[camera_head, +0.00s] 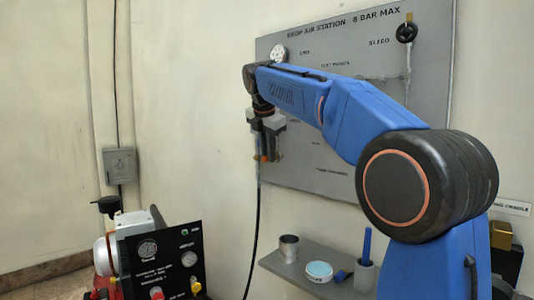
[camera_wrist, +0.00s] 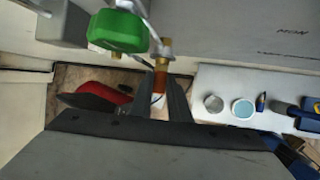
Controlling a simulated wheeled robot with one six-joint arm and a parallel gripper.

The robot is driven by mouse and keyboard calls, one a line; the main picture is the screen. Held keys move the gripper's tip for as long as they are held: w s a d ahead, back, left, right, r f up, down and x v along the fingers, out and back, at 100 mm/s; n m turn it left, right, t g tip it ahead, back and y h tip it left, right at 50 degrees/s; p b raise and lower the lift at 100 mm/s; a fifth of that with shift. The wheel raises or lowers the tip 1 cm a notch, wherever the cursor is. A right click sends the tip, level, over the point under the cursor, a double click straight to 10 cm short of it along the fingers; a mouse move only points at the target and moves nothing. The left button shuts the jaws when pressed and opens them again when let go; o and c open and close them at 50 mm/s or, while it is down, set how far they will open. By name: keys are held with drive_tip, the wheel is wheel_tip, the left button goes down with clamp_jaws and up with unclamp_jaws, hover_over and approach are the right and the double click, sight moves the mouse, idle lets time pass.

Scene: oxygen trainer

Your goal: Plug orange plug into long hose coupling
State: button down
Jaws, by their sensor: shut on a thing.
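My gripper (camera_head: 267,157) is at the panel's left side in the head view, pointing down. In the wrist view its two dark fingers (camera_wrist: 160,92) are shut on the orange plug (camera_wrist: 160,80), a narrow orange-brown piece. A brass fitting (camera_wrist: 166,47) stands directly above the plug in that picture, lined up with it; I cannot tell whether they touch. A black hose (camera_head: 257,215) hangs down from just below my gripper in the head view. Its upper end is hidden or too small to make out, so I cannot tell which coupling it carries.
A green knob (camera_wrist: 118,32) is close to the fingers. The grey air panel (camera_head: 335,165) is behind my arm. A shelf (camera_head: 315,280) holds a metal cup (camera_head: 289,249), a round tin (camera_head: 319,270) and a blue marker (camera_head: 367,243). A black-fronted machine (camera_head: 160,262) stands at lower left.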

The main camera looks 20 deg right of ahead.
drive_tip(key=c, duration=1.6)
unclamp_jaws()
drive_tip(key=v, duration=1.7)
drive_tip(key=shift+s+r, duration=0.15)
drive_tip(key=s+d+f+m, duration=0.2)
drive_tip(key=s+f+m, duration=0.5)
drive_tip(key=s+f, duration=0.5)
drive_tip(key=s+d+f+m+y, duration=0.1)
drive_tip(key=s+d+f+m, duration=0.2)
drive_tip(key=s+f+m, duration=0.5)
drive_tip(key=s+d+f+m+y, duration=0.1)
drive_tip(key=s+f+m, duration=0.7)
drive_tip(key=s+f, duration=0.8)
drive_tip(key=shift+s+d+f, duration=0.15)
drive_tip(key=shift+d+f, duration=0.1)
drive_tip(key=shift+f, duration=2.2)
drive_tip(key=shift+s+d+f, duration=0.1)
drive_tip(key=shift+d+f, duration=0.15)
drive_tip(key=shift+f, duration=2.2)
drive_tip(key=shift+s+d+f, duration=0.15)
drive_tip(key=shift+d+f, duration=0.1)
drive_tip(key=shift+f, duration=2.2)
